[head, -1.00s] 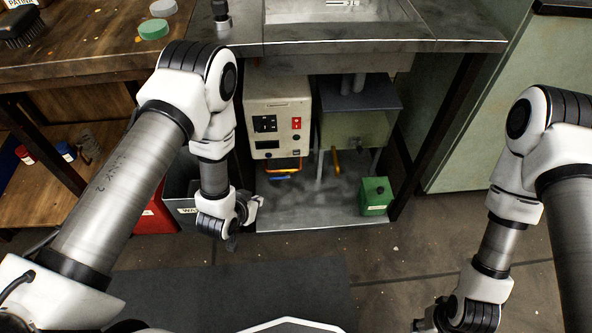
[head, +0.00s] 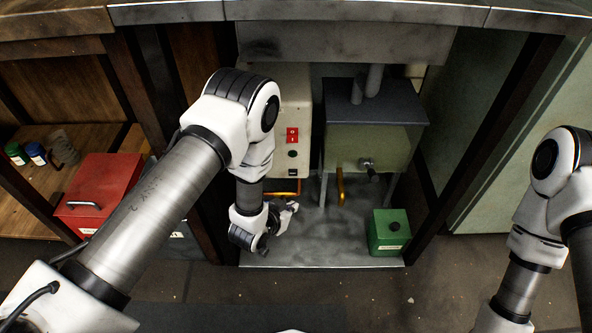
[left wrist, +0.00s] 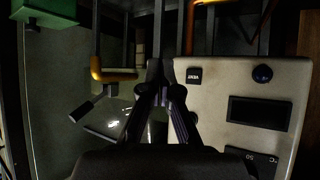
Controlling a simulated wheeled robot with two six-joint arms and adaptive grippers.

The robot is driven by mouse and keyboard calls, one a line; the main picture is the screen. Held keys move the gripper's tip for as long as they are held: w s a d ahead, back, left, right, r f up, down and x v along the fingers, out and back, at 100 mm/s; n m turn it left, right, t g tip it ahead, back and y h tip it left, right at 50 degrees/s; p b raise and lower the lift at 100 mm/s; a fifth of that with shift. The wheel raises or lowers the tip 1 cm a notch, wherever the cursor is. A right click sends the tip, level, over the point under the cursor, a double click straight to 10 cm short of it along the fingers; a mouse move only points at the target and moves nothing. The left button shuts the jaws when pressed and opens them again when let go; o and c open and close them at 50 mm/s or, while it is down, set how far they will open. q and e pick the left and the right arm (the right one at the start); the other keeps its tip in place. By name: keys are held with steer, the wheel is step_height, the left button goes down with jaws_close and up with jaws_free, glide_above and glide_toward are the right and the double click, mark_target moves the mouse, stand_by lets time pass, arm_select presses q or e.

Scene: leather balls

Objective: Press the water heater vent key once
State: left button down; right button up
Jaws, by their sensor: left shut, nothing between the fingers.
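The water heater is a cream box (head: 300,95) under the counter, partly hidden by my left arm in the head view. Its panel shows a red switch (head: 292,135), a black knob (head: 292,154) and a small black key (head: 293,171) low down. The left wrist view shows the panel upside down, with a small black key with white lettering, the vent key (left wrist: 194,75), beside a round knob (left wrist: 262,73) and a dark display (left wrist: 259,113). My left gripper (head: 287,214) is shut and empty, in front of and below the panel. In the wrist view its fingertips (left wrist: 160,88) appear left of the key, apparently apart from it.
A greenish tank (head: 365,147) with a tap (head: 369,166) stands right of the heater. A green box (head: 388,235) sits on the grey base panel (head: 320,255). A red box (head: 98,190) stands at left.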

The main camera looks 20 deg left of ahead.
mark_target(293, 173)
arm_select(q)
steer(key=shift+w, duration=0.1)
steer(key=w+a+b, duration=0.2)
steer(key=w+b, duration=0.1)
steer(key=w, duration=0.5)
steer(key=shift+w+a, duration=0.2)
steer(key=shift+w, duration=0.1)
stand_by(1.1)
steer(key=shift+w+a, duration=0.15)
steer(key=shift+w, duration=0.1)
